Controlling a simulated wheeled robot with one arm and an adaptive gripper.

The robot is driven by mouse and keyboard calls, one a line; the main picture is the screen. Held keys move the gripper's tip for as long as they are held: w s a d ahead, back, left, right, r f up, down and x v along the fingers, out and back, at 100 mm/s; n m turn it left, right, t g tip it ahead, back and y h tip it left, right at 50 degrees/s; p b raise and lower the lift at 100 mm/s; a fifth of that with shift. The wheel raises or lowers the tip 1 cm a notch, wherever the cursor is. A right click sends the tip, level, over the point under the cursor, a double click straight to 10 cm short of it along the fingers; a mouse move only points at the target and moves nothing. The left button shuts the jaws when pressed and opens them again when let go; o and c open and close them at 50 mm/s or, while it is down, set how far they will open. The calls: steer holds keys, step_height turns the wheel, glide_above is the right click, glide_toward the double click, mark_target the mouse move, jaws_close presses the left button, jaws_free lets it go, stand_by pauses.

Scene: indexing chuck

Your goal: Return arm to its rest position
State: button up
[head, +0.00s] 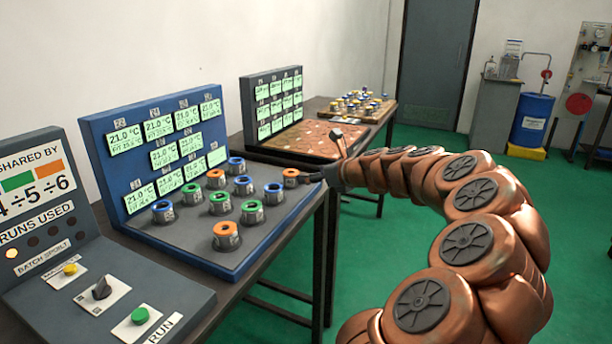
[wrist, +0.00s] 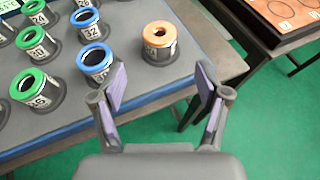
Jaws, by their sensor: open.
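My copper-coloured arm (head: 465,195) reaches in from the lower right of the head view, bending toward the blue-backed panel. My gripper (wrist: 162,98) is open in the wrist view, with nothing between its two fingers. Its fingertips are near the panel's right edge, just short of an orange-ringed holder (wrist: 160,43). The same orange-ringed holder (head: 290,177) shows in the head view right by the gripper's end.
The blue panel (head: 97,155) carries several ringed holders and small displays. A control box (head: 160,290) with buttons stands at left. A second table (head: 398,112) with a grey display panel (head: 250,100) stands behind. Green floor (head: 385,235) is open to the right, with a blue barrel (head: 532,120) beyond.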

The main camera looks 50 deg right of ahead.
steer(key=shift+s+a+r, duration=0.1)
steer(key=shift+s+r, duration=0.1)
steer(key=shift+s, duration=0.4)
stand_by(0.3)
